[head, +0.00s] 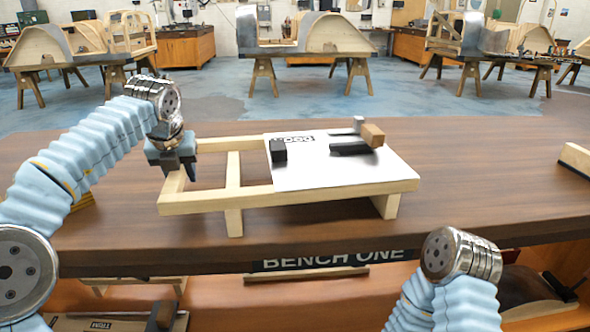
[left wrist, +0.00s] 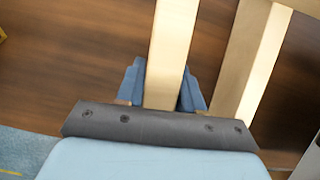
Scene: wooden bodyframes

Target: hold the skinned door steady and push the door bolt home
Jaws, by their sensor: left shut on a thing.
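The skinned door lies flat on the bench as a pale wooden frame (head: 215,201) with a light metal sheet (head: 340,172) over its right part. A black bar (head: 350,148), which looks like the door bolt, lies on the sheet beside a small brown wooden block (head: 373,135). I cannot tell how far the bolt is in. My left gripper (head: 172,163) is at the frame's left end. In the left wrist view its blue fingers (left wrist: 163,92) are shut on either side of a frame rail (left wrist: 172,45). My right gripper is out of the picture; only its arm shows.
The brown bench top (head: 480,190) is clear to the right, up to a wooden piece (head: 574,160). Trestles with wooden bodyframes stand far behind.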

